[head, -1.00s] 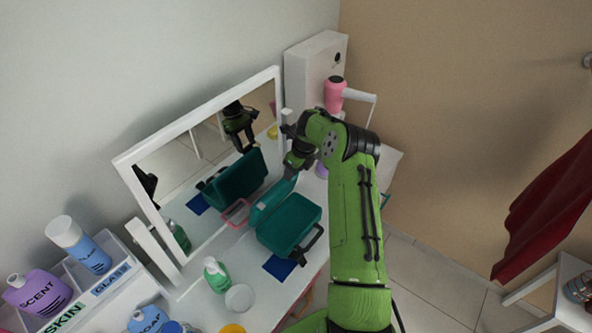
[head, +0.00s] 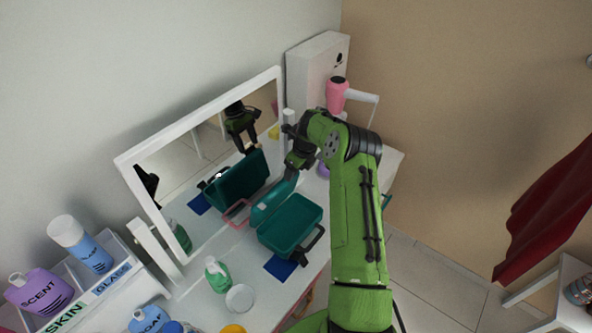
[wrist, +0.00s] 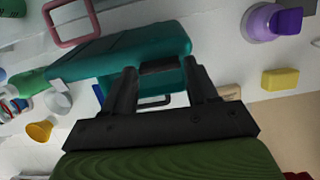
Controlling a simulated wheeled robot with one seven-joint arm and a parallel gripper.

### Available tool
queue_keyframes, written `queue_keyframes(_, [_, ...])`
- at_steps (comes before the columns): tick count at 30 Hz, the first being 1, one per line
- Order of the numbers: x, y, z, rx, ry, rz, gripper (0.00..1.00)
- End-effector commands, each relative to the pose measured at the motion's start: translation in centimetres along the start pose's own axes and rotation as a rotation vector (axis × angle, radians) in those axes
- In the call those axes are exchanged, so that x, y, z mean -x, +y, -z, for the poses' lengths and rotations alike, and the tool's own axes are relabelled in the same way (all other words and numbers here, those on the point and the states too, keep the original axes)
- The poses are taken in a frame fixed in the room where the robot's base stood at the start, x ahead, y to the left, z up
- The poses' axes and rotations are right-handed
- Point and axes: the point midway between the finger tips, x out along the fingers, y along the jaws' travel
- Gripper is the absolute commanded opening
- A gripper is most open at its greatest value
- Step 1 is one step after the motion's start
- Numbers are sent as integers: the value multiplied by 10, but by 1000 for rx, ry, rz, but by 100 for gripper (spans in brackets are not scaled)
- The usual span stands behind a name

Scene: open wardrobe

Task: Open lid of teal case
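The teal case stands on the white vanity top with its lid raised. Its base (head: 291,222) lies open toward the front, with a dark handle on its right. The lid (head: 268,203) stands tilted up on the mirror side. My gripper (head: 292,166) is at the lid's upper far end, partly hidden by my own arm. In the wrist view, the teal lid (wrist: 110,52) passes just beyond my gripper (wrist: 162,76). The two fingers are spread apart with a gap between them. Whether they touch the lid is unclear.
A mirror (head: 205,165) stands close behind the case. A green bottle (head: 217,275), a round white dish (head: 240,298) and a blue card (head: 281,267) lie left and in front. A yellow block (wrist: 281,79) lies nearby.

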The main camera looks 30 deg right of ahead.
Motion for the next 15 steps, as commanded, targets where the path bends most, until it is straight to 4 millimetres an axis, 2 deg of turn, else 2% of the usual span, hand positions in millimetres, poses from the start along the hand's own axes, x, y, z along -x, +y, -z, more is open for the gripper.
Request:
queue_keyframes(1, [0, 0, 0, 1, 0, 0, 66])
queue_keyframes(3, [0, 0, 0, 1, 2, -1, 77])
queue_keyframes(4, [0, 0, 1, 1, 2, -1, 79])
queue_keyframes(11, [-1, 0, 2, 0, 5, -2, 79])
queue_keyframes(15, [12, -1, 1, 1, 3, 2, 79])
